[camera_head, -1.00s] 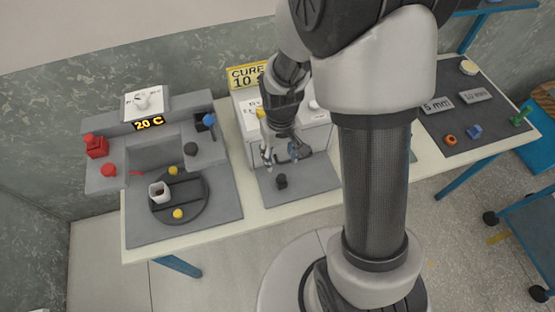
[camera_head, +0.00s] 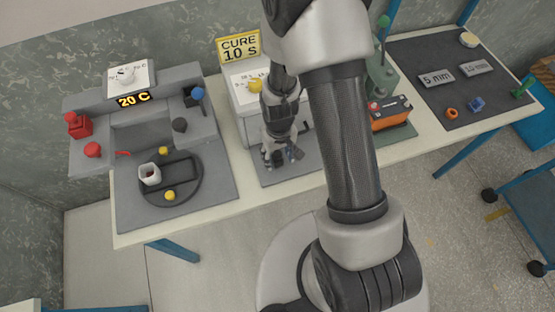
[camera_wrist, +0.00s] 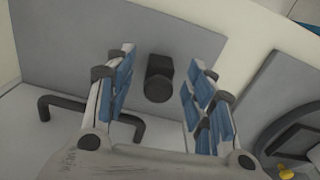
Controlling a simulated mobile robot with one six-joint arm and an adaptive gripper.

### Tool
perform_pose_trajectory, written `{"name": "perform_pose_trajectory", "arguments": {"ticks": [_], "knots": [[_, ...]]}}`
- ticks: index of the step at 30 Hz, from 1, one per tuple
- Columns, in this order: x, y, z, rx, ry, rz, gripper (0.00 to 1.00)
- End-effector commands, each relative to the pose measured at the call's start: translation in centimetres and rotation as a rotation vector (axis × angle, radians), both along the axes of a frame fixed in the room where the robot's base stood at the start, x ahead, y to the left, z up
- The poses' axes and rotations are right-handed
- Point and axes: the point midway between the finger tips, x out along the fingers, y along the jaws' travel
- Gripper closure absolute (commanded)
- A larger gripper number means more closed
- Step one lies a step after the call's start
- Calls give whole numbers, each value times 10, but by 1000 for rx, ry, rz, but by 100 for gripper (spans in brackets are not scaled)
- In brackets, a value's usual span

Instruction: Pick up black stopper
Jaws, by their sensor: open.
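The black stopper (camera_wrist: 159,78) stands on a grey mat (camera_wrist: 225,30) in the wrist view. It shows between the two blue-padded fingers of my gripper (camera_wrist: 160,62), with a gap on each side. My gripper is open and empty; I cannot tell its exact height over the stopper. In the head view my gripper (camera_head: 283,158) points down over the grey mat (camera_head: 268,178) in front of the white cure box (camera_head: 243,90). The stopper is hidden behind my gripper there.
Left of my gripper is a grey station with a dark round plate (camera_head: 190,190), a white cup (camera_head: 150,174) and yellow pieces. A black handle (camera_wrist: 85,103) lies near the left finger in the wrist view. An orange-and-black device (camera_head: 390,112) stands to the right.

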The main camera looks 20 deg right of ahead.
Motion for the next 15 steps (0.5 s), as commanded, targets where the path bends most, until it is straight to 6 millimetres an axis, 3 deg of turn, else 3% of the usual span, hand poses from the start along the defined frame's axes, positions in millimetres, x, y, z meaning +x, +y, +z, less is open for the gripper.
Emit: {"name": "perform_pose_trajectory", "arguments": {"ticks": [1,4,11,15], "knots": [[-1,0,-12,0,4,0,51],[0,0,-22,0,2,0,51],[0,0,-22,0,-1,1,51],[0,0,-22,0,0,1,60]]}}
